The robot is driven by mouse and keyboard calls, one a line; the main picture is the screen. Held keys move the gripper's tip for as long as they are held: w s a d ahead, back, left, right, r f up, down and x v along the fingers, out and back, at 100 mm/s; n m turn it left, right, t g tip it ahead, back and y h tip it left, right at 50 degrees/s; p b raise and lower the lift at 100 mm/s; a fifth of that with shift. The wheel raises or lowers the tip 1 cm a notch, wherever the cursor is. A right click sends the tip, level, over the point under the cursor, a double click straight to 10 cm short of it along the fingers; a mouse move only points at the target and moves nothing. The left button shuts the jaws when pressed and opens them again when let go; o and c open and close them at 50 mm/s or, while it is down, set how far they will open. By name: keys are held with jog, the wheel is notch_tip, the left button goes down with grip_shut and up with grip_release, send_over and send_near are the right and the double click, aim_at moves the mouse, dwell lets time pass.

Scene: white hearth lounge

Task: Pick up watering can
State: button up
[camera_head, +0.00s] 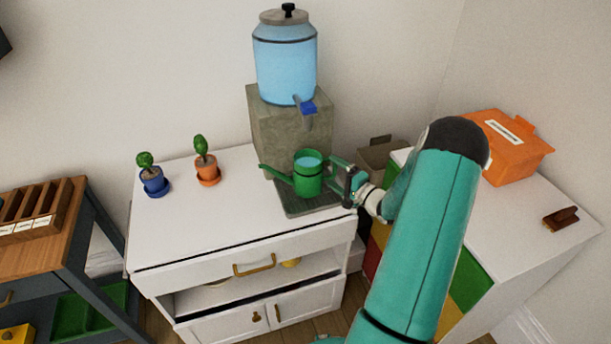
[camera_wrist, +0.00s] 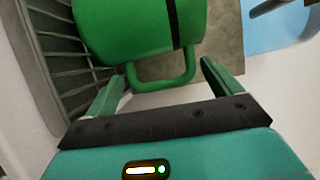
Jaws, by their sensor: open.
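A green watering can (camera_head: 307,177) stands upright on a dark slatted tray (camera_head: 312,203) on the white cabinet, with its spout to the left and light blue water showing at its top. My gripper (camera_head: 343,172) is at the can's right side. In the wrist view the can (camera_wrist: 140,28) fills the upper left, and its handle loop (camera_wrist: 165,82) comes between the two fingers of my gripper (camera_wrist: 165,85). The fingers are apart, one on each side of the handle, and do not look closed on it.
A blue water dispenser (camera_head: 285,65) with a tap stands on a stone block (camera_head: 290,125) behind the can. Two potted plants, in a blue pot (camera_head: 154,184) and an orange pot (camera_head: 207,170), stand to the left. An orange box (camera_head: 508,147) sits on the right-hand cabinet.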

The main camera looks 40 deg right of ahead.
jog(key=shift+w+a, duration=0.1)
jog(key=shift+w, duration=0.85)
jog(key=c, duration=1.3)
jog(key=shift+r, duration=0.15)
jog(key=shift+c, duration=1.2)
